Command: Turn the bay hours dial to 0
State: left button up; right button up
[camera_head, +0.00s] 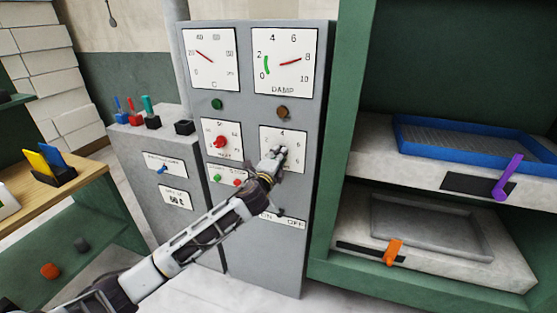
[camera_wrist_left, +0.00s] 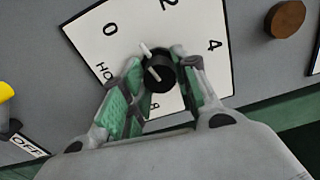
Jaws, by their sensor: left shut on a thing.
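The bay hours dial plate (camera_head: 271,138) is a white square on the grey cabinet, with numbers around a black knob (camera_wrist_left: 160,74). My left gripper (camera_head: 277,157) is at this plate and partly hides it in the head view. In the left wrist view, the fingers of my left gripper (camera_wrist_left: 160,70) are closed around the knob from both sides. A white pointer mark (camera_wrist_left: 146,49) beside the knob points between 0 and 2. The lower part of the plate is hidden by the fingers. My right gripper is not in view.
A second dial with a red knob (camera_head: 221,142) is to the left, above green and red buttons. A brown knob (camera_head: 282,112) sits above the plate, and an ON OFF label (camera_head: 285,220) below. Shelves with a blue tray (camera_head: 470,142) stand right.

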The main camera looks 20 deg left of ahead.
pick_arm(q)
jog(key=shift+n, duration=1.7)
jog(key=o, duration=0.9)
jog(key=shift+o, duration=0.2)
jog(key=shift+f, duration=0.1)
jog(key=shift+s+f, duration=0.1)
